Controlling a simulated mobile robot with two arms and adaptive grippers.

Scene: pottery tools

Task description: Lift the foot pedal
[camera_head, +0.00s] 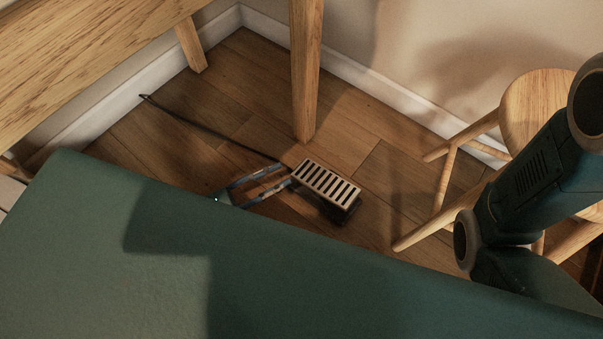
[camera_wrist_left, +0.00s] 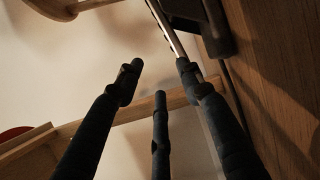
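The foot pedal (camera_head: 326,184) lies on the wooden floor near the middle of the head view, with a pale slotted top plate and a dark base. My left gripper (camera_head: 283,176) reaches it from the left, its fingers ending at the pedal's left edge. In the left wrist view the fingers (camera_wrist_left: 160,70) are spread apart, so the gripper is open. The pedal (camera_wrist_left: 190,12) shows at the top there, its plate edge running down to the right-hand finger; I cannot tell whether they touch. My right arm shows at the right of the head view, but its gripper does not.
A dark cable (camera_head: 205,130) runs from near the pedal toward the wall. A wooden table leg (camera_head: 305,75) stands just behind the pedal. A wooden stool (camera_head: 535,105) stands to the right. Bare floor (camera_head: 375,215) lies between pedal and stool.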

